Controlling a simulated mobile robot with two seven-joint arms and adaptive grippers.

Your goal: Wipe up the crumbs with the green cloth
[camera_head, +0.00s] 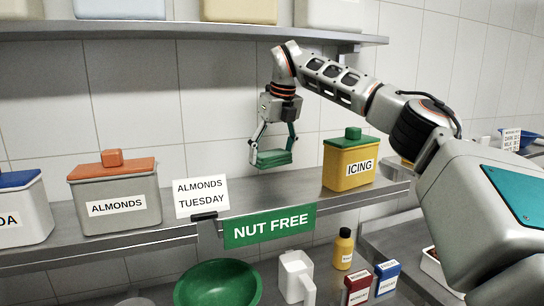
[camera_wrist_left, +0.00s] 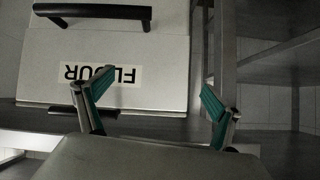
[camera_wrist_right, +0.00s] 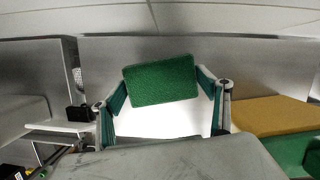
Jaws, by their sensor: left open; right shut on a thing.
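The green cloth (camera_head: 274,159) is a small folded pad held in my right gripper (camera_head: 272,152), over the shelf between the ALMONDS TUESDAY card and the ICING tub. In the right wrist view the cloth (camera_wrist_right: 160,80) shows as a green rectangle between the fingers. The cloth looks a little above the shelf, but I cannot tell whether it touches. I cannot make out any crumbs. My left gripper (camera_wrist_left: 158,98) is outside the head view. In the left wrist view its fingers are wide apart and empty, near a pale front labelled FLOUR (camera_wrist_left: 103,74).
The steel shelf (camera_head: 150,240) carries the grey ALMONDS tub (camera_head: 118,208), the ALMONDS TUESDAY card (camera_head: 202,196) and the yellow ICING tub (camera_head: 350,168). A NUT FREE sign (camera_head: 268,227) hangs at its front edge. A green bowl (camera_head: 218,287) and a white jug (camera_head: 296,278) stand below.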

